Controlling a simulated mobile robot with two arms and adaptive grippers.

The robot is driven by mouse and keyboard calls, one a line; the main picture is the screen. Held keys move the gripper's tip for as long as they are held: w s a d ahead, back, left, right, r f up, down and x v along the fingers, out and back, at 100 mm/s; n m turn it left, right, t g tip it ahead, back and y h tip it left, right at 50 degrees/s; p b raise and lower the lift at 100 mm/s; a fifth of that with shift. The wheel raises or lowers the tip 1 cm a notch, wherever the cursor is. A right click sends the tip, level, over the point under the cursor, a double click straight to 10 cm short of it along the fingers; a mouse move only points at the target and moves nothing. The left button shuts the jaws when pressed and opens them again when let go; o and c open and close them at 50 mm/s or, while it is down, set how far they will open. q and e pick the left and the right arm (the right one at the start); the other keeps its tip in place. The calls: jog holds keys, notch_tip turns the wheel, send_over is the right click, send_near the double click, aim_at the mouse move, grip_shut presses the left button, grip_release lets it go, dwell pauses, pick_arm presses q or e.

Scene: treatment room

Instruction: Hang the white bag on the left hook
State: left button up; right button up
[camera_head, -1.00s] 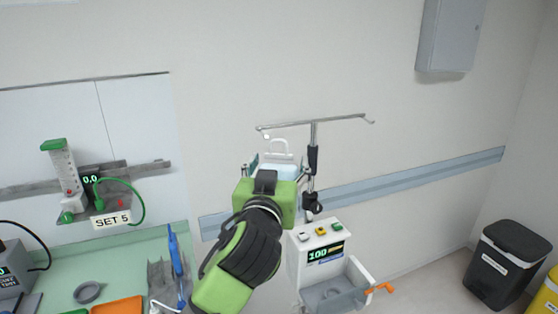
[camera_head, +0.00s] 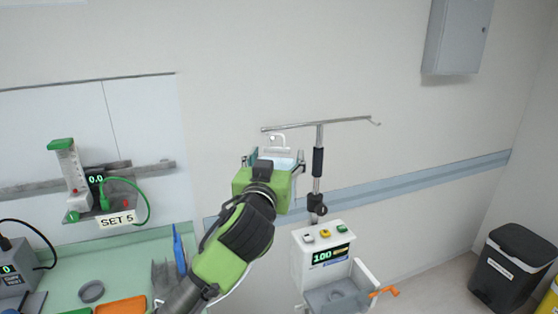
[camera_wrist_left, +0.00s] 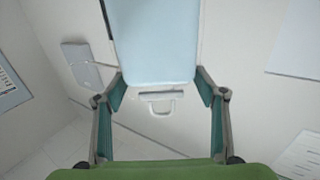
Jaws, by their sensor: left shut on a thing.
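My left gripper (camera_head: 275,162) is shut on the white bag (camera_head: 283,153), a pale bluish-white pouch. The bag's white handle (camera_head: 276,140) stands up above the gripper. In the left wrist view the bag (camera_wrist_left: 153,45) is between the fingers of the gripper (camera_wrist_left: 161,88), and its handle (camera_wrist_left: 160,103) shows below it. The left hook (camera_head: 265,129) is the left end of a metal crossbar on a pole. In the head view the handle appears just below and right of that hook; whether they touch I cannot tell. My right gripper is not in view.
The pole (camera_head: 318,162) rises above a white device (camera_head: 322,252) with a 100 display and a tray (camera_head: 340,297). A green table (camera_head: 130,262) and a SET 5 wall unit (camera_head: 117,221) are at left. A black bin (camera_head: 508,268) stands at right.

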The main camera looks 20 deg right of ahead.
pick_arm(q)
jog(key=shift+w, duration=1.7)
jog(key=shift+w+f+b, duration=0.55)
jog(key=shift+w+f, duration=0.05)
jog(key=shift+w, duration=0.05)
